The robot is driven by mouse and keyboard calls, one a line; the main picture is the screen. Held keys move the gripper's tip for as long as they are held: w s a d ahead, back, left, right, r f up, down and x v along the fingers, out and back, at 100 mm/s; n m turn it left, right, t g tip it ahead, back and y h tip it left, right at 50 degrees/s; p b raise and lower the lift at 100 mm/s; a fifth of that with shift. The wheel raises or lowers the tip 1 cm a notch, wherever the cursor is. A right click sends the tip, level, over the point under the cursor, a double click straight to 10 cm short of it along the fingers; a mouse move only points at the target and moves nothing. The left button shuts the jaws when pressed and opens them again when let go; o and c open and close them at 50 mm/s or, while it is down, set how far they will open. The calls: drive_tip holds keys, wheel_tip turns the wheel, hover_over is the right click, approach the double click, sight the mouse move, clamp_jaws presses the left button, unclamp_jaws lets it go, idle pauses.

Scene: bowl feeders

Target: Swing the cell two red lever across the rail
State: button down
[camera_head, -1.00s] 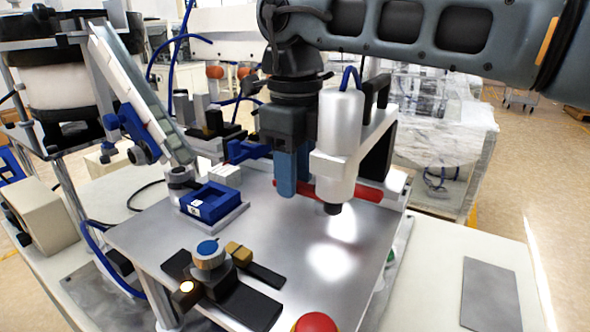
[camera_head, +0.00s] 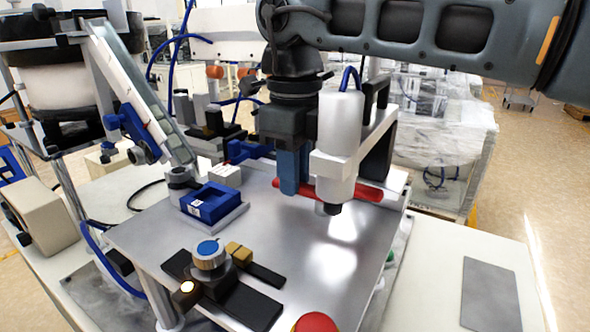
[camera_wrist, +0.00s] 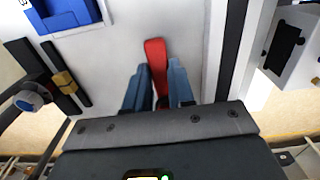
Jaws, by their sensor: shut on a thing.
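The red lever (camera_head: 367,192) lies across the metal plate, partly hidden behind a white cylindrical device in the head view. My gripper (camera_head: 289,186) points down at the lever's left part, left of that cylinder. In the wrist view the red lever (camera_wrist: 155,60) runs between the two blue fingers of my gripper (camera_wrist: 160,85), its rounded end beyond the fingertips. The fingers are shut on it. The lever's pivot cannot be made out in either view.
The white cylinder (camera_head: 338,140) stands close to the right of my gripper. A blue block fixture (camera_head: 208,203) sits to the left. A knob with a blue top (camera_head: 208,249) and a red button (camera_head: 315,322) are at the front. The middle of the metal plate (camera_head: 270,235) is clear.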

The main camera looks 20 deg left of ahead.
drive_tip(key=s+n, duration=0.1)
drive_tip(key=n, duration=0.1)
drive_tip(key=s+n+p, duration=0.1)
drive_tip(key=n, duration=0.2)
drive_tip(key=shift+d, duration=0.15)
drive_tip(key=shift+s+d+n, duration=0.15)
drive_tip(key=shift+s+n, duration=0.15)
drive_tip(key=shift+n, duration=0.55)
drive_tip(key=shift+s+d+n, duration=0.2)
drive_tip(key=shift+s+n, duration=0.15)
drive_tip(key=shift+n, duration=0.45)
drive_tip(key=shift+s+d+n, duration=0.15)
drive_tip(key=shift+s+n, duration=0.15)
drive_tip(key=shift+n, duration=0.55)
drive_tip(key=c, duration=1)
unclamp_jaws()
drive_tip(key=shift+o, duration=0.2)
wheel_tip(320, 180, up, 8)
drive_tip(key=shift+b, duration=0.3)
drive_tip(key=shift+c, duration=0.5)
